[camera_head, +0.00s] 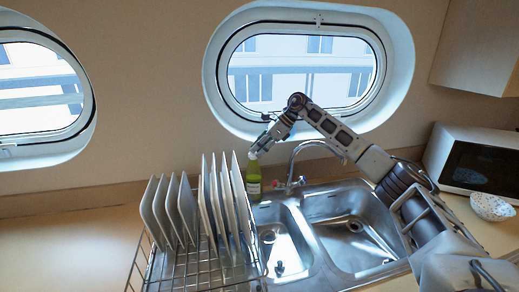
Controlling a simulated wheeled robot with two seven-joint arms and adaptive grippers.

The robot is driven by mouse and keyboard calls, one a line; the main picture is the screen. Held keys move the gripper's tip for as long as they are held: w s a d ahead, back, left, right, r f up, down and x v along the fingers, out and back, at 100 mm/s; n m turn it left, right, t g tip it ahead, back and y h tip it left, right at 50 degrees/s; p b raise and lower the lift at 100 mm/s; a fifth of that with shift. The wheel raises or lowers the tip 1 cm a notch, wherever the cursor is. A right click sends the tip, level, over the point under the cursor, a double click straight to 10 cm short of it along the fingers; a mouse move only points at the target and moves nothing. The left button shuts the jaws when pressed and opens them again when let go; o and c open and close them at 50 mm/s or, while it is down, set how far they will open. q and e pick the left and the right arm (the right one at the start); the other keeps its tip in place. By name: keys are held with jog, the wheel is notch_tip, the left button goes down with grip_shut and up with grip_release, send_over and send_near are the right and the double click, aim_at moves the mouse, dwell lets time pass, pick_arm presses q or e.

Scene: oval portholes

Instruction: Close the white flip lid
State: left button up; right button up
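A green bottle (253,180) with a pale label stands upright behind the sink's left side, next to the dish rack. A small white cap (252,156) shows at its top; whether its lid is flipped open is too small to tell. My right gripper (258,149) reaches in from the right, over the sink, with its fingertips at or just above the cap. I cannot tell whether they touch it or how far apart the fingers are. My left gripper is not in view.
A wire dish rack (190,265) with several upright white plates (215,200) stands close to the bottle's left. A double metal sink (350,235) with a curved faucet (295,165) lies right. A white microwave (480,165) and patterned bowl (491,206) are far right. The left counter is clear.

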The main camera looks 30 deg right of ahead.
jog(key=shift+o, duration=1.3)
jog(key=shift+f, duration=0.2)
jog(key=v, duration=1.2)
